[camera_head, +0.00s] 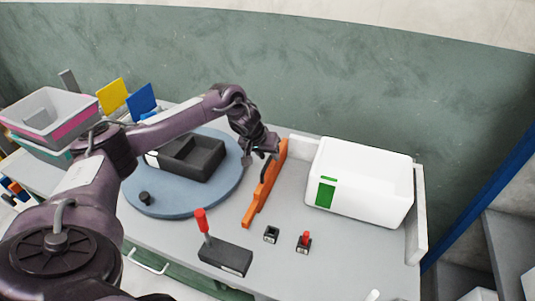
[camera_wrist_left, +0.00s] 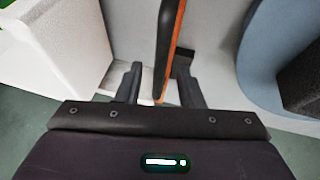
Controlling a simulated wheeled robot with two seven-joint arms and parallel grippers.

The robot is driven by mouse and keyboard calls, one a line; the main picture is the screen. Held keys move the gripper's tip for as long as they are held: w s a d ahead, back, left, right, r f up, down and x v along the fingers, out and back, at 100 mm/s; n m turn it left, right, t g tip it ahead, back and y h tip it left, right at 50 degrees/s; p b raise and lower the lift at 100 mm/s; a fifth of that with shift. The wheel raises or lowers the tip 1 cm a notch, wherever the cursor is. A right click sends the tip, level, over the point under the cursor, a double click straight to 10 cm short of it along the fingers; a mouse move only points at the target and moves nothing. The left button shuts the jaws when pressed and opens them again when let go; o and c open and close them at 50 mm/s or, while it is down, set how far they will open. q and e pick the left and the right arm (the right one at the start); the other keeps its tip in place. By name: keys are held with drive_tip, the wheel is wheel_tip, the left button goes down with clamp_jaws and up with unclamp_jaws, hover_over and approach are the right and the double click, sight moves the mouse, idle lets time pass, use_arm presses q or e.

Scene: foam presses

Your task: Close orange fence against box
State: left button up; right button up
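The orange fence (camera_head: 263,193) stands on the grey table between the round blue turntable and the white box (camera_head: 359,178). A strip of bare table lies between the fence and the box. My left gripper (camera_head: 262,152) is at the fence's far end. In the left wrist view, the gripper (camera_wrist_left: 159,72) is open, with the fence (camera_wrist_left: 176,42) between its fingers. The fence is close to the right finger, with a gap to the left finger; contact is unclear. The white box (camera_wrist_left: 55,45) is at the left there. My right gripper is not in view.
The blue turntable (camera_head: 150,203) carries a black tray (camera_head: 190,158). A red-handled lever on a black base (camera_head: 225,256), a small black socket (camera_head: 271,235) and a red button (camera_head: 304,241) stand near the front. A white wall (camera_head: 417,212) is right of the box.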

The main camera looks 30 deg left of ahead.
use_arm(q)
clamp_jaws()
drive_tip(key=w+d+p, duration=0.2)
drive_tip(key=d+p, duration=0.2)
drive_tip(key=d, duration=0.3)
drive_tip(key=shift+d, duration=0.35)
unclamp_jaws()
drive_tip(key=shift+s+a, duration=0.1)
drive_tip(key=shift+a, duration=0.05)
drive_tip(key=v, duration=0.7)
drive_tip(key=shift+s+r+b, duration=0.2)
drive_tip(key=shift+r+b, duration=0.15)
drive_tip(key=shift+b, duration=0.1)
drive_tip(key=shift+c, duration=0.2)
